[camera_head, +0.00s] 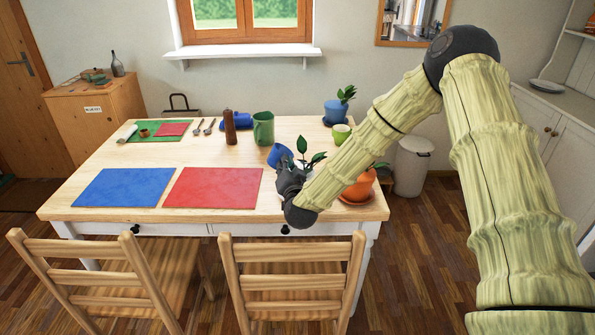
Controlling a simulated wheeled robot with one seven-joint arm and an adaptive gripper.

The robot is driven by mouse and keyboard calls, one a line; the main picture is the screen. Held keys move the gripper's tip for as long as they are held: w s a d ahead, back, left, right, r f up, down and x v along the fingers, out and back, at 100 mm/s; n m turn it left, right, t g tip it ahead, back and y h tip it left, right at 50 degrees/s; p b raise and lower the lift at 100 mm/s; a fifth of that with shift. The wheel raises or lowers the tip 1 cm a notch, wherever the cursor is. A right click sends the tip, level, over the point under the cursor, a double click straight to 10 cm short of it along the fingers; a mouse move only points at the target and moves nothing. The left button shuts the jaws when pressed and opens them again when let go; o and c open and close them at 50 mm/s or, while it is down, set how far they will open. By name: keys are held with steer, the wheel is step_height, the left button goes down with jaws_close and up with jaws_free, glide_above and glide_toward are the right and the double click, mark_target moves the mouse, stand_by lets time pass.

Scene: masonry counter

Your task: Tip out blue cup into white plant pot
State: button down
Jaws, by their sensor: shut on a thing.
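The blue cup (279,155) is in my gripper (287,167), above the right part of the wooden table. The cup looks tilted, but what is inside it cannot be seen. My gripper is shut on it, and its fingers are partly hidden by the wrist. A green plant (306,151) stands just right of the cup, close to it. Its white pot is mostly hidden behind my gripper and arm; whether the cup is over its rim cannot be told.
An orange pot (366,188) stands at the table's right edge, partly behind my arm. A blue pot (335,112), light green cup (340,133), green mug (263,128) and brown bottle (229,127) stand behind. Blue (130,187) and red (213,188) mats lie left. Chairs (291,255) stand in front.

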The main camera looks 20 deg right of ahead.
mark_target(270, 163)
steer(key=shift+a+f+n, duration=0.25)
steer(key=shift+a+n, duration=0.45)
steer(key=shift+a, duration=0.05)
steer(key=shift+w+a+r+n+p, duration=0.15)
steer(key=shift+a+r+n+p, duration=0.35)
steer(key=shift+n, duration=0.2)
steer(key=shift+a, duration=0.25)
steer(key=shift+w+a+f+n+b, duration=0.1)
steer(key=shift+a+f+n+b, duration=0.25)
steer(key=shift+f+n, duration=0.2)
steer(key=shift+a+f+n+b, duration=0.3)
steer(key=shift+f+n, duration=0.15)
steer(key=shift+f, duration=0.2)
steer(key=shift+w+a+f+n, duration=0.1)
steer(key=shift+a+f+n, duration=0.2)
steer(key=shift+a+n, duration=0.65)
steer(key=shift+d, duration=0.2)
